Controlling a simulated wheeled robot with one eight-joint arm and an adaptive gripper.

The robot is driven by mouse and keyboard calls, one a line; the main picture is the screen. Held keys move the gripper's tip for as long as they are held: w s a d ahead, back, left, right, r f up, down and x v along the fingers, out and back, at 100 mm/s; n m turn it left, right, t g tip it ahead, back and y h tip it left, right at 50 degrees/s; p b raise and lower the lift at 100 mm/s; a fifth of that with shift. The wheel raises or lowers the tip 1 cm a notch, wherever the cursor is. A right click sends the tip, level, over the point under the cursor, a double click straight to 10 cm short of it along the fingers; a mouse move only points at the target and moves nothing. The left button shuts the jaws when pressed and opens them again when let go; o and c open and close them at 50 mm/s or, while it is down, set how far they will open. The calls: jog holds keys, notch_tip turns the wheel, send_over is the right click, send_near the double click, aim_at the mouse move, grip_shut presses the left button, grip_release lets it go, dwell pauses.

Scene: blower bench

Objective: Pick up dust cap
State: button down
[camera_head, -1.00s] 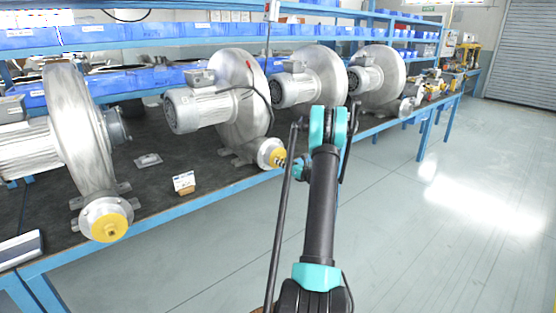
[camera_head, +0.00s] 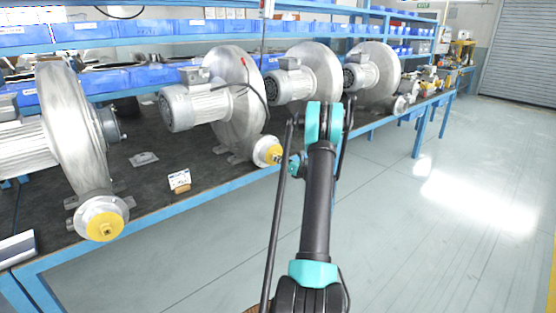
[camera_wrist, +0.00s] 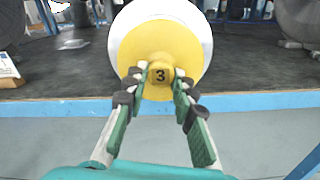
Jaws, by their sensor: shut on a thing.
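In the head view the fingers (camera_head: 282,159) are small and partly hidden by my arm. The cap's face is flush against the pale outlet ring, with no gap that I can see.
Another yellow cap (camera_head: 105,226) is on the nearest blower at left. Several grey blowers stand along the dark bench (camera_head: 160,190) with a blue front edge. Blue bins line the shelves behind. The floor at right is clear.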

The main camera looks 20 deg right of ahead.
jog(key=s+d+r, duration=0.2)
jog(key=s+r, duration=0.2)
jog(key=s, duration=0.2)
jog(key=s+d+r, duration=0.3)
jog(key=s+r, duration=0.1)
jog(key=s, duration=0.3)
jog(key=w+a+m+h, duration=0.2)
jog(key=w+a+h, duration=0.1)
jog(key=a, duration=1.2)
jog(key=w+a+r+m+t+h, duration=0.1)
jog(key=w+a+m+h, duration=0.1)
jog(key=a, duration=1.3)
jog(key=shift+w+h, duration=0.6)
jog(key=shift+w, duration=0.55)
jog(key=shift+d+r, duration=0.1)
